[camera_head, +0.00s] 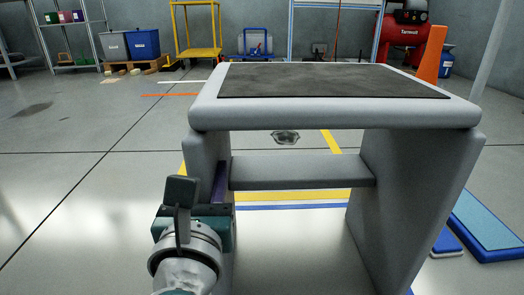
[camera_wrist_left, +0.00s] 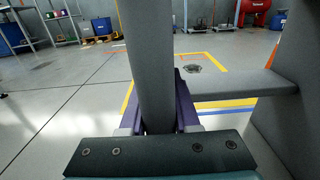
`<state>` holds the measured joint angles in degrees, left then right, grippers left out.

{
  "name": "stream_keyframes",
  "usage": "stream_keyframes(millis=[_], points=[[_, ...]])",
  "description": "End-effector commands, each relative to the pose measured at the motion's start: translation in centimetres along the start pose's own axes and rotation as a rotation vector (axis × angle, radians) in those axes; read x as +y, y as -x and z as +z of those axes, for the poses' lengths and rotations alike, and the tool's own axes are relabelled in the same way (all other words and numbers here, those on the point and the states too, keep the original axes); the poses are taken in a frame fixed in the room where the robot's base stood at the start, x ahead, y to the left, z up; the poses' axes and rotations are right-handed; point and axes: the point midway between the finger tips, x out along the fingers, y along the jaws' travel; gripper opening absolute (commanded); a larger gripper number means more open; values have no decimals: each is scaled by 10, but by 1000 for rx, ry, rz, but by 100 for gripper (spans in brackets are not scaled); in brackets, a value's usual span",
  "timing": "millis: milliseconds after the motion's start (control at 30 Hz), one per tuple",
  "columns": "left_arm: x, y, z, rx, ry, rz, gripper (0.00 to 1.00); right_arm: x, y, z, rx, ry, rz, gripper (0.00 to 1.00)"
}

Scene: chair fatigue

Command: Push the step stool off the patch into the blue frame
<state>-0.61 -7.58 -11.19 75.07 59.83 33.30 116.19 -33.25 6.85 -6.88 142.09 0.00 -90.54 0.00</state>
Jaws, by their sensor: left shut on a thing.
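The step stool (camera_head: 335,112) stands upright in front of me, grey with a dark top pad (camera_head: 330,80) and a cross step (camera_head: 300,172). My left gripper (camera_head: 219,182) is shut on the stool's left leg. In the left wrist view the purple fingers of the left gripper (camera_wrist_left: 157,108) lie on both sides of that leg (camera_wrist_left: 148,55). Yellow floor lines (camera_head: 330,143) mark a patch beyond the stool, with a dark spot (camera_head: 286,137) inside. My right gripper is out of view.
Blue flat platforms (camera_head: 490,222) lie on the floor to the right. The floor to the left is clear.

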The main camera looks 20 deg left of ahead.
Motion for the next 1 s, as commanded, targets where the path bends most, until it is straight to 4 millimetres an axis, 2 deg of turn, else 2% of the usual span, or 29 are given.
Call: stream_keyframes(millis=[367, 400, 700, 1000], points=[[-2, 0, 1, -2, -1, -4, 0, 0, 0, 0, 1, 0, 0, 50], [-2, 0, 1, -2, -1, -4, 31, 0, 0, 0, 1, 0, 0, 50], [-1, 0, 0, 0, -1, -1, 65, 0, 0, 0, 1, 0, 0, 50], [0, 3, 0, 2, -1, -1, 65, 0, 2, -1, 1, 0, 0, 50]])
